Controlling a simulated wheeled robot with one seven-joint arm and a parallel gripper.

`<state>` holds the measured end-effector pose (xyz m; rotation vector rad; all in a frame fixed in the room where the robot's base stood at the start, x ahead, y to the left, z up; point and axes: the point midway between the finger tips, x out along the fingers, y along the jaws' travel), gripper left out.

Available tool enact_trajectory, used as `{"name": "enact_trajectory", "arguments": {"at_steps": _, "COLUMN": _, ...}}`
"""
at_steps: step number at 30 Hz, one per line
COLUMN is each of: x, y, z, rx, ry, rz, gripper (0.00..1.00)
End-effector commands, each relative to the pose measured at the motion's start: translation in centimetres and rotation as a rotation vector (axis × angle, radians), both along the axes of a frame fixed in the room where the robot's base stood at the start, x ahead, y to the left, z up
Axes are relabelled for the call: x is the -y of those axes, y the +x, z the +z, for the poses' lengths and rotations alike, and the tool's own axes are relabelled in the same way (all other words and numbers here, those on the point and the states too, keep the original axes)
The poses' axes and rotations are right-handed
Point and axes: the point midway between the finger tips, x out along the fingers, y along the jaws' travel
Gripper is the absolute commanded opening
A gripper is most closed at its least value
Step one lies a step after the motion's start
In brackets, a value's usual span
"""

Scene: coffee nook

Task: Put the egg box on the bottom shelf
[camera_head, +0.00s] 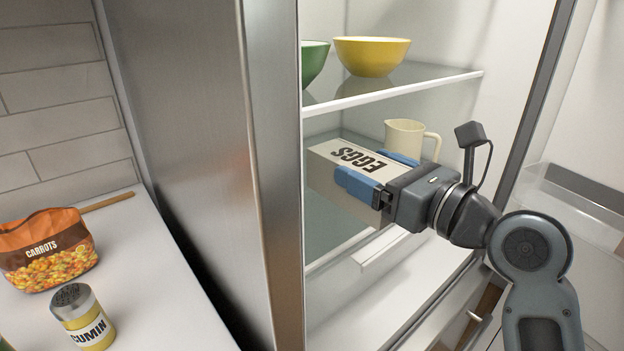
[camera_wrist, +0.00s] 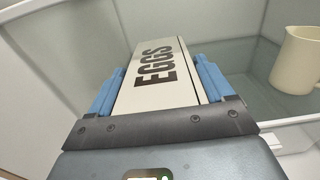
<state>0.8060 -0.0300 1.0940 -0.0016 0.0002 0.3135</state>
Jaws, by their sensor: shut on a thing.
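The egg box (camera_head: 338,165) is a long pale carton with "EGGS" in dark letters. My gripper (camera_head: 372,172) is shut on it, with one blue finger along each long side. The box is inside the open fridge, at about the height of the middle glass shelf (camera_head: 329,222), below the bowls' shelf. I cannot tell whether it touches the glass. In the wrist view the egg box (camera_wrist: 158,75) points away from my gripper (camera_wrist: 160,92). The bottom shelf (camera_head: 405,280) appears as a white surface lower down, with its left part hidden by the fridge side.
A cream jug (camera_head: 403,138) stands on the middle shelf behind and right of the box. Yellow (camera_head: 371,56) and green (camera_head: 314,62) bowls stand on the upper shelf (camera_head: 410,86). The fridge door is open at right. A carrots bag (camera_head: 45,262) and cumin jar (camera_head: 82,318) stand on the left counter.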

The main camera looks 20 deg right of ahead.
Motion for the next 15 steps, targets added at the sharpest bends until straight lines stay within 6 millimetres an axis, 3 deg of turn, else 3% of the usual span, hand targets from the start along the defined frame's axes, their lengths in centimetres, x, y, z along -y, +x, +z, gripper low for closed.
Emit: {"name": "enact_trajectory", "arguments": {"at_steps": 15, "x": -2.8, "y": 9.3, "z": -5.9, "rx": 0.0, "ry": -0.001, "rz": 0.002, "gripper": 0.38}}
